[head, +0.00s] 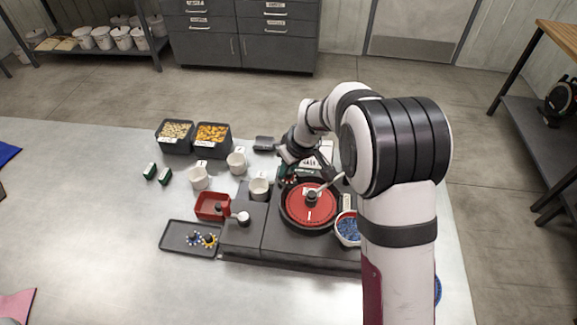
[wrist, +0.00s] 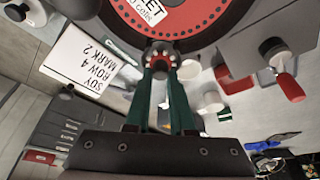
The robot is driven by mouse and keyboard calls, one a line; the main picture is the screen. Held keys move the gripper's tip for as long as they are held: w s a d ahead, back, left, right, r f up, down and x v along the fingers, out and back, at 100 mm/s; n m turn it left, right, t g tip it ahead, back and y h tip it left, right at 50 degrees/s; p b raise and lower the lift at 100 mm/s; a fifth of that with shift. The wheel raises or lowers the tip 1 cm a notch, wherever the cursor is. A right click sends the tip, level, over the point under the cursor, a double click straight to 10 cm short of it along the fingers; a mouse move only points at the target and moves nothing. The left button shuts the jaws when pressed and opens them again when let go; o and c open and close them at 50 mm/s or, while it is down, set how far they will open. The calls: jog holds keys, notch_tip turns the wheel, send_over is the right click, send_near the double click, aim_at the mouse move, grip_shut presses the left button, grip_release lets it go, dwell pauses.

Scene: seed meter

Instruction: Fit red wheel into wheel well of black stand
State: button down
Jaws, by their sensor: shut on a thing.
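My gripper (head: 288,172) is low at the back left rim of the round black housing on the dark stand (head: 283,243). In the wrist view its two fingers (wrist: 161,72) are shut on a small toothed wheel (wrist: 161,56), with pale tooth tips and a red middle. The wheel is close beside the rim of the housing; I cannot tell whether it touches. A large red disc (head: 298,214) lies in the housing, and it also shows at the top of the wrist view (wrist: 112,28). I cannot make out the wheel well.
A dark tray (head: 174,247) with blue and yellow toothed wheels lies front left. A red bin (head: 203,211), white cups (head: 199,178) and dark boxes of seed (head: 176,149) stand to the left. A bowl of blue grains (head: 347,229) is at the right.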

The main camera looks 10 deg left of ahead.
aim_at(289, 172)
jog(key=shift+f, duration=0.6)
dwell(0.6)
jog(key=c, duration=0.8)
grip_release()
jog(key=shift+c, duration=1.2)
jog(key=shift+o, duration=0.8)
jog(key=shift+r, duration=3.05)
jog(key=s+d+r+m+g, duration=0.1)
jog(key=s+d+r+m, duration=0.25)
jog(key=s, duration=0.35)
jog(key=s+d+r+m, duration=0.2)
jog(key=s+d, duration=0.2)
jog(key=s, duration=0.3)
jog(key=s+d+r+m+g, duration=0.1)
jog(key=s+d+r+m, duration=0.15)
jog(key=s, duration=0.45)
jog(key=s+d+f+m, duration=0.1)
jog(key=s+d+m, duration=0.1)
jog(key=s, duration=0.4)
jog(key=s+d+f+m+g+h, duration=0.1)
jog(key=s+m, duration=0.3)
jog(key=s, duration=0.3)
jog(key=shift+d+m, duration=0.3)
jog(key=shift+d, duration=0.1)
